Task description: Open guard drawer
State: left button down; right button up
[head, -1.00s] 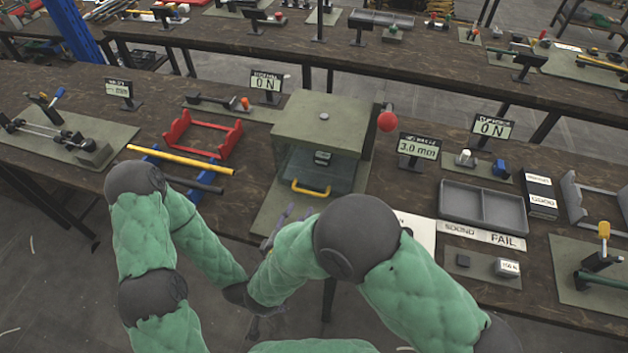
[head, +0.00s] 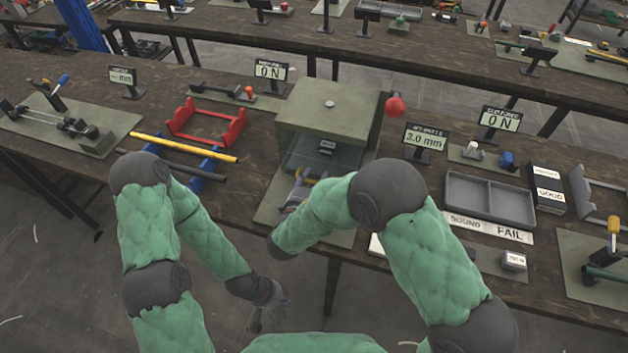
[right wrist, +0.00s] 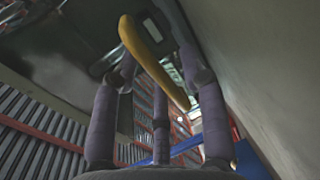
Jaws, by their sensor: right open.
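The green-grey press (head: 332,106) stands on the table's near half. Its clear guard drawer (head: 335,160) sits in the lower front, with a small dark labelled block inside. The drawer's yellow handle (head: 308,179) is partly hidden by my right gripper (head: 298,187), which is at the drawer front. In the right wrist view the yellow handle (right wrist: 150,60) runs diagonally across the space between the open fingers (right wrist: 160,85). I cannot tell whether they touch it. My left gripper (head: 267,312) hangs low, in front of the table and away from the press; its finger opening is unclear.
A red ball knob (head: 395,107) stands out at the press's right. A display reading 3.0 mm (head: 426,139) and a grey divided tray (head: 489,197) are further right. A red cradle (head: 207,123) and a yellow rod (head: 183,147) lie to the left.

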grip_shut()
jog(key=f+v, duration=0.1)
jog(key=v, duration=0.3)
jog(key=f+b+v, duration=0.1)
jog(key=v, duration=0.4)
jog(key=b+v, duration=0.1)
jog(key=v, duration=0.3)
jog(key=shift+s+a+f, duration=0.2)
jog(key=shift+s+f, duration=0.2)
jog(key=shift+s, duration=0.05)
grip_release()
